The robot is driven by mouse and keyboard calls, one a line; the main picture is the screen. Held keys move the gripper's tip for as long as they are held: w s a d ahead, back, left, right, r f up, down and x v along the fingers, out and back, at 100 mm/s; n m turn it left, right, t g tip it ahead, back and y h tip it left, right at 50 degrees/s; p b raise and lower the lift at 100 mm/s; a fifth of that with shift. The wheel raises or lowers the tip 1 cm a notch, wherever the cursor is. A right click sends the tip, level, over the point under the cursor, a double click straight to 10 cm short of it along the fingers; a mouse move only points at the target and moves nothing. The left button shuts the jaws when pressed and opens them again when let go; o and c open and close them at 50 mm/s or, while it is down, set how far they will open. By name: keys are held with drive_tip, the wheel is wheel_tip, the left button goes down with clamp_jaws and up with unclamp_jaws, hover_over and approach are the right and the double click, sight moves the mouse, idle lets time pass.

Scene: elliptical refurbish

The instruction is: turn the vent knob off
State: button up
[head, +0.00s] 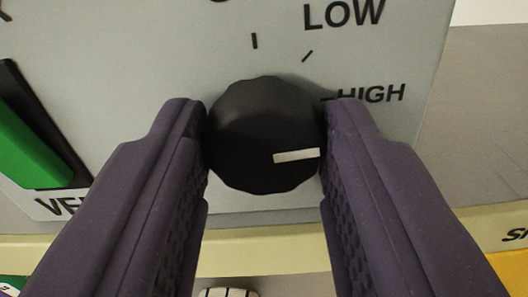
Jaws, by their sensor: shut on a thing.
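The vent knob (262,125) is a round black dial with a scalloped edge and a white pointer mark. It sits on a grey panel (150,60) in the middle of the head view. The white mark points right and very slightly up, a little below the HIGH label's tick. My gripper (265,140) has its two dark purple fingers on the left and right sides of the knob, shut on it. The fingers hide parts of the knob's side edges. The LOW label is above right, and the top label is cut off.
A green rocker switch (30,140) in a black frame is at the left, beside my left finger. Below the panel runs a cream ledge (260,255). A grey surface (485,110) and a partly seen yellow patch (512,270) are at the right.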

drive_tip(key=n+b, duration=0.1)
drive_tip(key=n, duration=0.3)
drive_tip(key=shift+f+b, duration=0.15)
drive_tip(key=shift+b, duration=0.2)
drive_tip(key=n+b, duration=0.1)
drive_tip(key=n, duration=0.3)
drive_tip(key=shift+n, duration=0.3)
drive_tip(key=n, duration=0.4)
drive_tip(key=shift+n, duration=0.3)
drive_tip(key=shift+n+p, duration=0.35)
drive_tip(key=shift+n, duration=1.55)
drive_tip(key=o, duration=1.1)
drive_tip(key=shift+c, duration=0.2)
drive_tip(key=s+b, duration=0.1)
drive_tip(key=s, duration=0.6)
drive_tip(key=shift+s, duration=0.4)
drive_tip(key=shift+b, duration=0.3)
